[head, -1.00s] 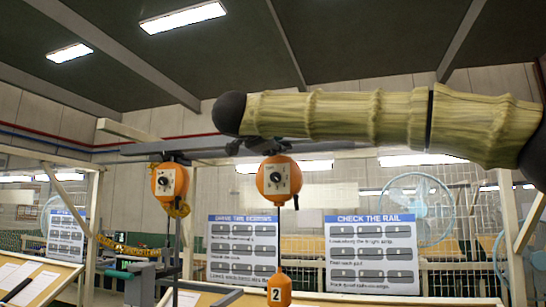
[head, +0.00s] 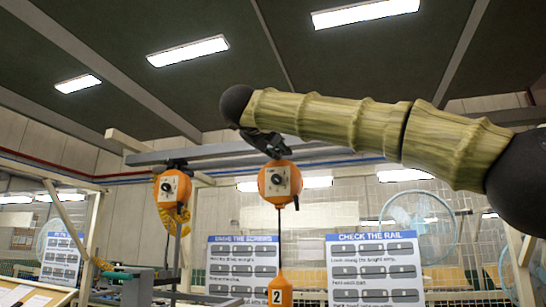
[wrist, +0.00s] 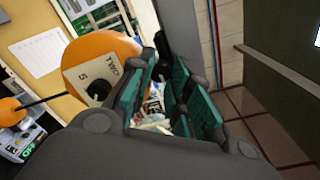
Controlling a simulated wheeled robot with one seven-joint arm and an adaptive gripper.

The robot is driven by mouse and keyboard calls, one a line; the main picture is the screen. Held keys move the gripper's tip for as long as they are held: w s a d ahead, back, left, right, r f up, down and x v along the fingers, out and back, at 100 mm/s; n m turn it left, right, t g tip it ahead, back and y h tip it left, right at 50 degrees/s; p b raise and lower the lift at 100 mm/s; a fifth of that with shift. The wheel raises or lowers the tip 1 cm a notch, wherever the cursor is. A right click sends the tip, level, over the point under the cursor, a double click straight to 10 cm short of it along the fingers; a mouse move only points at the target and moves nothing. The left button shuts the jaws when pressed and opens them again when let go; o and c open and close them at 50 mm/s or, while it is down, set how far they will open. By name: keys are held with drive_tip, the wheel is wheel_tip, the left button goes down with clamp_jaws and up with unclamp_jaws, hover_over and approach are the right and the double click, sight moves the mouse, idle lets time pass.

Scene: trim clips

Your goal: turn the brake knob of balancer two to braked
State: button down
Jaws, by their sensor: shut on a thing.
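Balancer two (head: 265,188) is an orange round body with a pale front plate, hanging from the overhead rail. Its dark round brake knob (head: 277,180) sits on that plate; its pointer is too small to read. In the wrist view, the plate marked TWO (wrist: 112,68) and the black knob (wrist: 99,89) show left of the fingers, apart from them. My gripper (head: 275,150) is at the top of balancer two, above the knob. Its teal-padded fingers (wrist: 163,80) are on a dark hanger part (wrist: 163,46); the exact contact is partly hidden. An orange weight marked 2 (head: 281,290) hangs below.
Another orange balancer (head: 181,187) hangs to the left with a yellow coiled hose (head: 181,222). The grey rail (head: 225,152) runs above both. Sign boards (head: 375,265) and a fan (head: 418,222) stand behind. The space in front of balancer two's plate looks free.

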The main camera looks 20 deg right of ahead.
drive_tip(key=shift+d+m+b, duration=0.15)
drive_tip(key=shift+m+b, duration=0.4)
drive_tip(key=shift+m, duration=0.35)
drive_tip(key=shift+r, duration=0.1)
drive_tip(key=c, duration=1.4)
unclamp_jaws()
drive_tip(key=shift+c, duration=0.2)
drive_tip(key=shift+o, duration=0.8)
drive_tip(key=shift+d, duration=0.2)
drive_tip(key=shift+a, duration=0.2)
drive_tip(key=shift+a, duration=0.1)
drive_tip(key=v, duration=1.1)
drive_tip(key=shift+s, duration=0.4)
